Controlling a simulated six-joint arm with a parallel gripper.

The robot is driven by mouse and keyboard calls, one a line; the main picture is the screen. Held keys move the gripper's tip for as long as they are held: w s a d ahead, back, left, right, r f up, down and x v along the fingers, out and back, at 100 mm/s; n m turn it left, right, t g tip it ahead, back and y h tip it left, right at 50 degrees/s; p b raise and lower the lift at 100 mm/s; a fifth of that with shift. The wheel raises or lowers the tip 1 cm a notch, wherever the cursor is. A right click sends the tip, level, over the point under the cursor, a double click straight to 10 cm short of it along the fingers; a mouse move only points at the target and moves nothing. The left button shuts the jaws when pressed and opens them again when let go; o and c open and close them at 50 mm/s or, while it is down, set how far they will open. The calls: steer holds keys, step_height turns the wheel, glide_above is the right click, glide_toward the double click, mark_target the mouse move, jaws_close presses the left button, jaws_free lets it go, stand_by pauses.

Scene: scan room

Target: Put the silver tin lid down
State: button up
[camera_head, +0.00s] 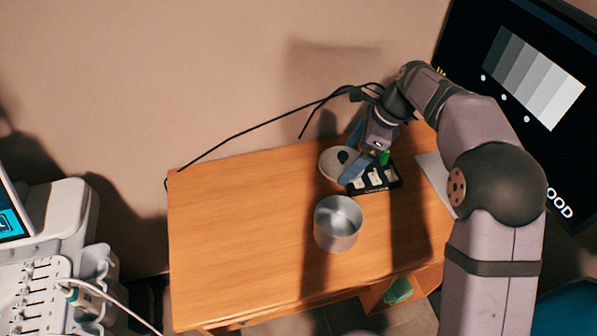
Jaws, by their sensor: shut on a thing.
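The silver tin lid (330,164) is a flat round disc with a dark knob on top. It is at the back of the wooden table, behind the open silver tin (338,224). My gripper (347,160) is shut on the lid at its knob, with its blue fingers on either side. I cannot tell whether the lid touches the table or is held a little above it. The tin stands upright and uncovered, and its inside shows.
A black tray (386,188) with small light items is right beside the lid, and a green object (384,157) stands behind it. A pale flat item (436,180) lies at the table's right. The left half of the wooden table (235,235) is clear. A black cable runs along the wall.

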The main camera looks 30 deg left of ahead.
steer(key=shift+s+a+r+m+t+b, duration=0.8)
steer(key=shift+a+m+t, duration=0.9)
steer(key=shift+a+m, duration=3.9)
steer(key=shift+n, duration=0.7)
steer(key=shift+s+a+f, duration=0.1)
steer(key=shift+a+f, duration=0.15)
steer(key=shift+f, duration=1.45)
steer(key=shift+a+f, duration=0.2)
steer(key=shift+f, duration=1.55)
steer(key=shift+s+a+f, duration=0.1)
steer(key=shift+a+f, duration=0.15)
steer(key=shift+f, duration=1.45)
steer(key=o, duration=0.9)
steer(key=shift+f, duration=0.1)
steer(key=v, duration=1.2)
